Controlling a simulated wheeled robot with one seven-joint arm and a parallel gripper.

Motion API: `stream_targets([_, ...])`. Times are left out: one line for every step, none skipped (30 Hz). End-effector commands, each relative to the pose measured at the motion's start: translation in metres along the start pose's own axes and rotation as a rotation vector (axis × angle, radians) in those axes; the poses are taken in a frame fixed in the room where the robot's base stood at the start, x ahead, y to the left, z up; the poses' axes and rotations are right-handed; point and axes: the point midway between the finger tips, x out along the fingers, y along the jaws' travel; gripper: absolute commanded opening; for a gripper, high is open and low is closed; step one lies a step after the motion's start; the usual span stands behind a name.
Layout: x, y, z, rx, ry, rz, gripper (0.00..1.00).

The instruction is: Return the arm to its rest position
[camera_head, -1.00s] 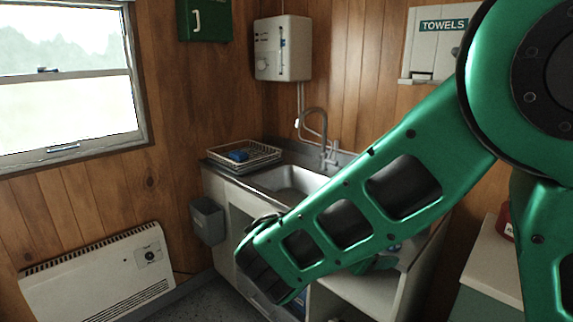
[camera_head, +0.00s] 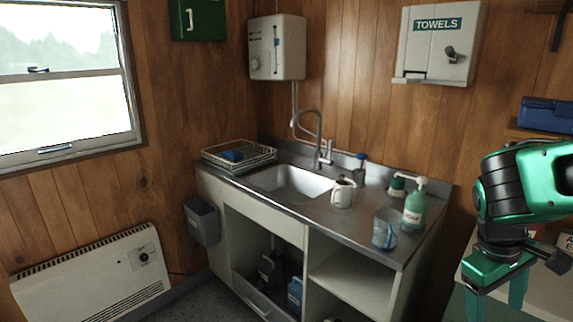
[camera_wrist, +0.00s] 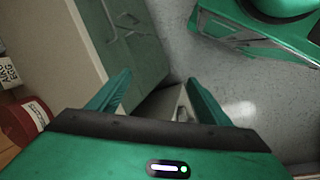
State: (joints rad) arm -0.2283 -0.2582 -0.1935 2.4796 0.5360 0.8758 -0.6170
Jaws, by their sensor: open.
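My green arm shows at the right edge of the head view, with its wrist bent downward. My gripper (camera_head: 497,300) hangs at the lower right, beside the sink unit and in front of a pale-topped cabinet. In the wrist view my gripper (camera_wrist: 155,95) points down with its two green fingers spread apart. Nothing is between the fingers; the floor and the cabinet's side lie beyond them. The fingertips are partly cut off at the bottom of the head view.
The sink unit (camera_head: 320,228) holds a mug (camera_head: 342,194), a green soap bottle (camera_head: 414,208), a clear cup (camera_head: 384,232) and a dish rack (camera_head: 222,163). Grey floor (camera_wrist: 235,100) is clear below the gripper.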

Motion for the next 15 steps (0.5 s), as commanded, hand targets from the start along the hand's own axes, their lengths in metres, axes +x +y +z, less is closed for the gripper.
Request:
stream_targets([0.001, 0.002, 0.014, 0.097, 0.003, -0.038, 0.72])
stream_targets([0.001, 0.002, 0.021, 0.151, 0.004, -0.060, 0.72])
stream_targets([0.002, 0.001, 0.031, 0.223, 0.003, -0.090, 0.72])
stream_targets([0.001, 0.000, 0.038, 0.277, 0.004, -0.112, 0.72])
stream_targets([0.001, -0.001, 0.044, 0.330, 0.003, -0.133, 0.72])
stream_targets([0.001, -0.003, 0.053, 0.399, 0.001, -0.160, 0.72])
stream_targets([0.000, -0.005, 0.059, 0.449, 0.000, -0.178, 0.72])
stream_targets([0.000, -0.007, 0.065, 0.495, -0.002, -0.196, 0.72])
stream_targets([-0.001, -0.009, 0.072, 0.552, -0.003, -0.218, 0.72])
stream_targets([-0.001, -0.011, 0.076, 0.592, -0.006, -0.232, 0.72])
stream_targets([-0.002, -0.013, 0.080, 0.628, -0.008, -0.246, 0.72])
stream_targets([-0.003, -0.015, 0.085, 0.669, -0.009, -0.261, 0.72])
stream_targets([-0.003, -0.016, 0.088, 0.698, -0.012, -0.271, 0.72])
stream_targets([-0.004, -0.018, 0.090, 0.720, -0.014, -0.280, 0.72])
stream_targets([-0.005, -0.020, 0.093, 0.745, -0.016, -0.289, 0.72])
